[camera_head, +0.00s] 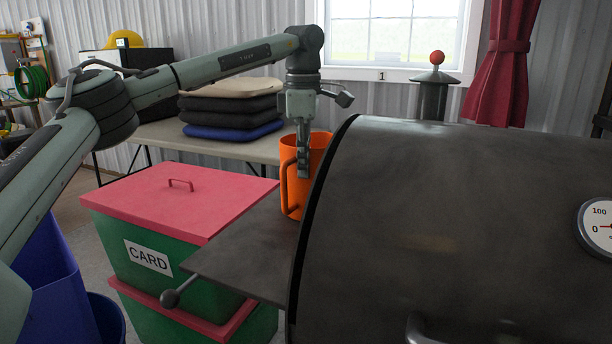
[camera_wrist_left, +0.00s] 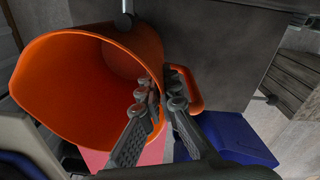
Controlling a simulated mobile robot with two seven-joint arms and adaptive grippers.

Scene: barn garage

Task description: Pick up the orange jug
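The orange jug (camera_head: 318,153) stands upright on the dark side shelf (camera_head: 243,262), against the left end of the smoker. Its handle faces left in the head view. My left gripper (camera_head: 303,172) points down at the jug's near side, by the handle. In the left wrist view the jug (camera_wrist_left: 75,85) shows its wide open mouth and looks empty. My left gripper's fingers (camera_wrist_left: 162,95) are close together, one inside the rim and one outside, between wall and handle. They appear shut on the jug's wall. My right gripper is not in view.
The large dark smoker (camera_head: 440,200) fills the right and blocks room beside the jug. A green bin (camera_head: 150,285) with a pink lid (camera_head: 180,205) stands left of the shelf. Behind is a table (camera_head: 215,145) with stacked cushions (camera_head: 230,105). A blue bin (camera_head: 60,290) is at lower left.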

